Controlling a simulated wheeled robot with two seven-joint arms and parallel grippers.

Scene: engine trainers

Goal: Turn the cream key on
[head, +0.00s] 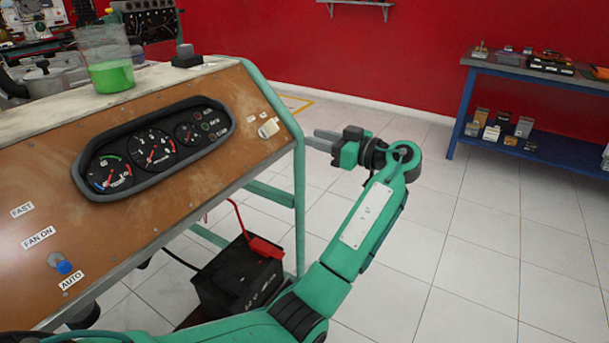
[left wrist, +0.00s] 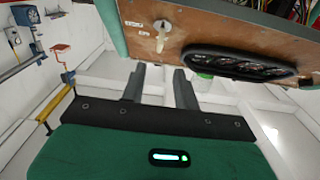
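The cream key (head: 268,128) sits at the right end of the brown instrument panel (head: 216,96), beside small white labels. In the left wrist view the key (left wrist: 162,30) stands out from the panel, above the fingertips. My left gripper (head: 316,139) is just right of the panel's green frame, with its fingers pointing left toward the key and a gap between them and it. In the left wrist view the two fingers (left wrist: 159,73) are apart with nothing between them. My right gripper is not in view.
The green frame edge (head: 283,118) lies between the key and my fingers. A gauge cluster (head: 155,148) and blue fan switch (head: 62,264) are on the panel. A beaker of green liquid (head: 111,75) stands on top. A black battery (head: 238,280) sits below. Floor at right is clear.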

